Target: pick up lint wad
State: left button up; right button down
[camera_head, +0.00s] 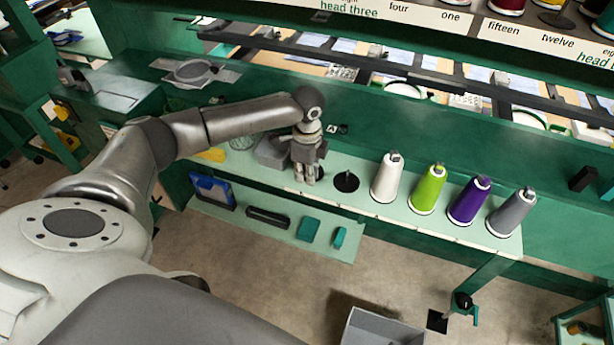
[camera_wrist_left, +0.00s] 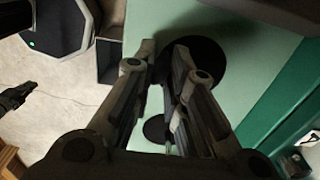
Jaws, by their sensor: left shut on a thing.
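My left gripper (camera_head: 309,182) points down over the pale green shelf (camera_head: 370,207), left of the cone row. It also shows in the wrist view (camera_wrist_left: 162,45), with its fingers close together over the shelf. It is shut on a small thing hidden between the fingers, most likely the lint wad. I cannot make out the lint wad itself in either view. A black disc (camera_wrist_left: 208,62) lies beneath the fingertips in the wrist view. My right gripper is not in view.
A black disc holder (camera_head: 346,182) stands just right of the gripper. White (camera_head: 387,178), lime (camera_head: 427,190), purple (camera_head: 469,202) and grey (camera_head: 510,213) thread cones line the shelf. A grey bin (camera_head: 272,151) is left of the gripper. A lower ledge (camera_head: 285,228) holds small items.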

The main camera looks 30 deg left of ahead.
pick_arm(q)
jog(key=shift+r, duration=0.15)
jog(key=shift+r+b, duration=0.25)
jog(key=shift+b, duration=0.1)
notch_tip(320, 180, up, 2)
jog(key=shift+r+b, duration=0.1)
jog(key=shift+b, duration=0.6)
jog(key=s+d+r+b, duration=0.2)
jog(key=s+d+r, duration=0.4)
jog(key=s+r, duration=0.4)
jog(key=shift+s+d+b, duration=0.25)
jog(key=shift+s+b, duration=0.15)
jog(key=shift+s, duration=0.85)
